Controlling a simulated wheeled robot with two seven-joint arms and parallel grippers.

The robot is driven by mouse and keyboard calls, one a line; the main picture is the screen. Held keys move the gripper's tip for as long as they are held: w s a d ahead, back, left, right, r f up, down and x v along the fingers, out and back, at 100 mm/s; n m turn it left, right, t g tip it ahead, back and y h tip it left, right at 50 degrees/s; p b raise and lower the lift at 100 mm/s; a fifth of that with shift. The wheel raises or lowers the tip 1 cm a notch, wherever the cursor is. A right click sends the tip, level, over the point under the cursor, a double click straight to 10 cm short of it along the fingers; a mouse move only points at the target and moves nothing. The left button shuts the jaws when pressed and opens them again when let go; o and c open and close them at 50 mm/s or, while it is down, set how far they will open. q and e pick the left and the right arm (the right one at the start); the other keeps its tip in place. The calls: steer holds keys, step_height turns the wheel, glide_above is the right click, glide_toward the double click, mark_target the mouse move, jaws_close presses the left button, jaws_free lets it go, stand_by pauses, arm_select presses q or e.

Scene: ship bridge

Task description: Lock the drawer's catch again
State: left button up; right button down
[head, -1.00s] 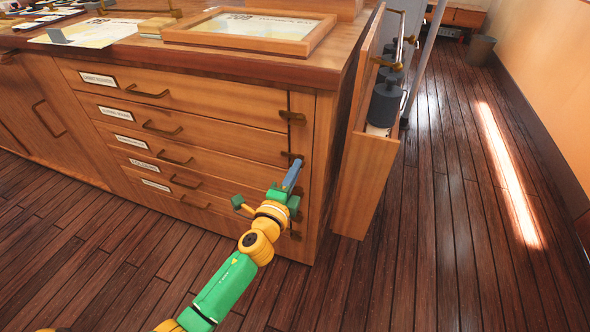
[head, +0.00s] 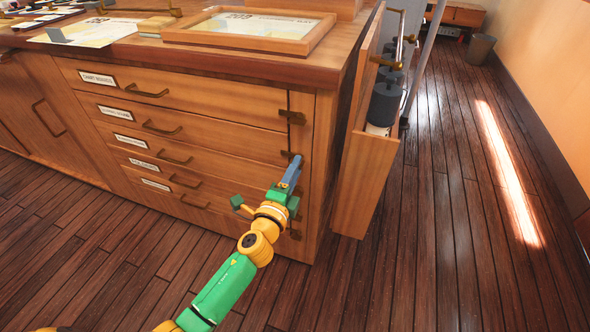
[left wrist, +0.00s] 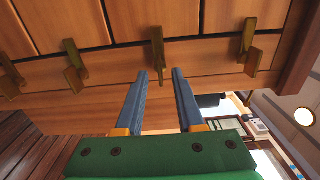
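A wooden chest of shut, labelled drawers (head: 195,118) fills the middle of the head view. Brass catches run down its right edge, on the seam between drawers and post. The top catch (head: 292,117) lies across that seam. My left gripper (head: 293,160) is at the second catch from the top, which its blue fingers partly hide. In the left wrist view, this catch (left wrist: 158,48) stands just ahead of the gap between the fingertips. The fingers are apart, with nothing clearly held; contact with the catch cannot be told. My right gripper is not in view.
A tall narrow pull-out (head: 362,185) with dark cylinders stands open just right of the chest. A framed chart (head: 250,30) and papers lie on the top. The plank floor (head: 450,240) to the right is clear, with a bin (head: 481,50) far back.

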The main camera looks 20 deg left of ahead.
arm_select(q)
steer(key=s, duration=0.7)
steer(key=shift+w+a, duration=0.1)
